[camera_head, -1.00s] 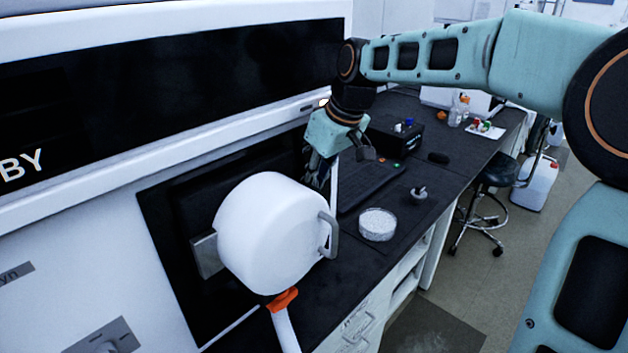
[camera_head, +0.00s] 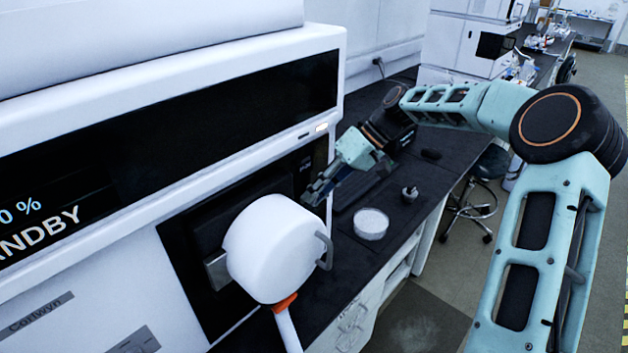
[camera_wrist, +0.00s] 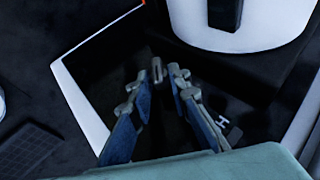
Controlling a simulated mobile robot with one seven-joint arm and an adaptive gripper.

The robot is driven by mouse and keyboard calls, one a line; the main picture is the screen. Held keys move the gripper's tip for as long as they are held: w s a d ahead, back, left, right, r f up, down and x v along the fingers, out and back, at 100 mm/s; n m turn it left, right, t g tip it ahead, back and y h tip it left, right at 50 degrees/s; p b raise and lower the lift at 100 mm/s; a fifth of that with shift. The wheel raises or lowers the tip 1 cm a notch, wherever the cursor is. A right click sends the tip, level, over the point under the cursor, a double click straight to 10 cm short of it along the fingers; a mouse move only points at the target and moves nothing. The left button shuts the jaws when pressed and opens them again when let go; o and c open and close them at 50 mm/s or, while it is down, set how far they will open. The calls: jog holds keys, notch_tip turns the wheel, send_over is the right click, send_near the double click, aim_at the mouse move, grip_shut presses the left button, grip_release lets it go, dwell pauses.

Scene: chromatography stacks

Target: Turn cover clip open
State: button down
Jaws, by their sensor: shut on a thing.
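A small grey upright piece, seemingly the cover clip (camera_wrist: 157,68), sits at my fingertips in the wrist view, in front of the dark panel. My gripper (camera_wrist: 162,78) has its two blue-sided fingers converging there and is shut on it; the exact contact is hard to see. In the head view my gripper (camera_head: 312,194) reaches down and left to the dark recessed panel (camera_head: 190,235), just behind the white round cover (camera_head: 265,250). The clip is hidden there. The cover has a grey handle (camera_head: 326,252) and shows in the wrist view too (camera_wrist: 245,30).
A white tube with an orange collar (camera_head: 285,303) hangs below the cover. A round dish (camera_head: 371,222) and a small dark-based item (camera_head: 409,194) stand on the black bench (camera_head: 345,270). The wide instrument front (camera_head: 150,150) rises behind the cover.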

jog(key=shift+w+d+f+m+g+y+p, duration=0.1)
jog(key=shift+w+m+g+y+p, duration=0.1)
jog(key=shift+g+y+p, duration=0.3)
jog(key=shift+w+d+f+m+g+y+p, duration=0.1)
jog(key=shift+m+g+y, duration=0.15)
jog(key=shift+y, duration=0.45)
jog(key=g+y+b, duration=0.1)
jog(key=y, duration=0.1)
jog(key=f+m+g+y+b, duration=0.1)
jog(key=y+b, duration=0.1)
jog(key=m+g+y+b, duration=0.1)
jog(key=g, duration=0.1)
jog(key=shift+w+d+f+y+b, duration=0.1)
jog(key=shift+d+f+y+b, duration=0.05)
jog(key=shift+f+y+b, duration=0.2)
jog(key=shift+r+y, duration=0.1)
jog(key=shift+y, duration=0.15)
jog(key=c, duration=2)
grip_release()
jog(key=shift+c, duration=0.2)
